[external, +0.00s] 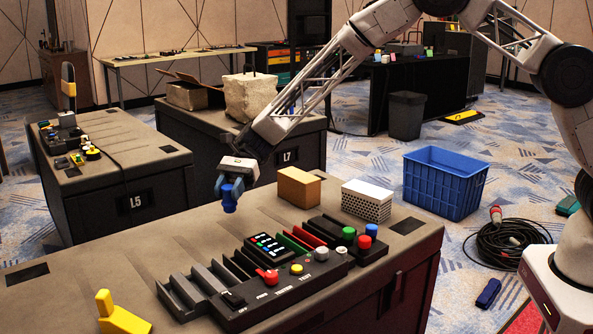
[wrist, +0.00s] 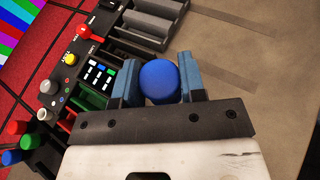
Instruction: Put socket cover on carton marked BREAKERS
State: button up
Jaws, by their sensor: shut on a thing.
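My gripper (external: 229,186) is shut on a blue round-topped piece, which I take to be the socket cover (external: 230,200). It is held above the near grey bench, left of a small tan carton (external: 298,187). In the wrist view the blue socket cover (wrist: 159,82) sits between the two blue fingers of my gripper (wrist: 161,84). The tan carton stands on the bench at its far edge. No BREAKERS marking is readable on it from here, and it is not seen in the wrist view.
A white perforated box (external: 367,200) stands right of the carton. A control panel (external: 270,270) with knobs, buttons and slots covers the bench front. A yellow piece (external: 118,316) lies at the near left. An open carton (external: 193,93) is on the L7 bench. A blue crate (external: 445,182) stands on the floor.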

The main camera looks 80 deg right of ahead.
jog(key=s+d+r+m+t+h, duration=0.2)
jog(key=s+d+m+t, duration=0.1)
jog(key=s+d, duration=0.8)
jog(key=s+d+r+m+t+h, duration=0.1)
jog(key=s+d+r+m+t, duration=0.1)
jog(key=s+d, duration=1)
jog(key=shift+s+m+t+h, duration=0.4)
jog(key=shift+s+m+t, duration=0.3)
jog(key=shift+s, duration=2.75)
jog(key=shift+w, duration=0.15)
send_over(298, 174)
jog(key=shift+f, duration=0.7)
jog(key=shift+f, duration=1.8)
